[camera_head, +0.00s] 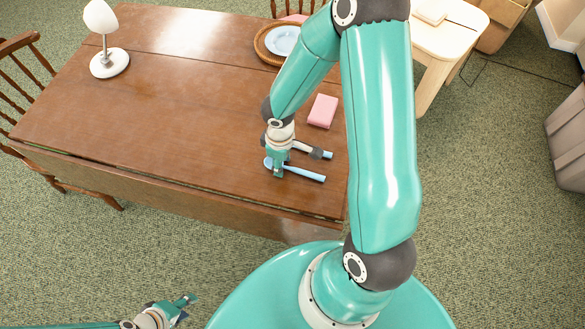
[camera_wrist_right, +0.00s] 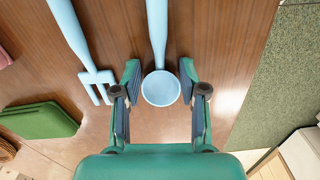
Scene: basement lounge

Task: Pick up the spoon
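The light blue spoon (camera_head: 308,174) lies on the wooden table near its right front edge, handle pointing right. In the right wrist view the spoon (camera_wrist_right: 160,88) has its bowl between the fingertips, with a gap on both sides. My right gripper (camera_head: 278,170) is open and pointed down over the bowl end. It also shows in the right wrist view (camera_wrist_right: 162,98). I cannot tell the exact height of the fingertips above the table. My left gripper (camera_head: 187,307) is low at the bottom left, off the table, and looks open and empty.
A light blue fork (camera_wrist_right: 85,50) lies beside the spoon, close to one finger. A pink block (camera_head: 322,110) lies behind them. A green object (camera_wrist_right: 42,120) shows in the wrist view. A plate (camera_head: 283,40) and lamp (camera_head: 109,63) stand farther back. The table's left middle is clear.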

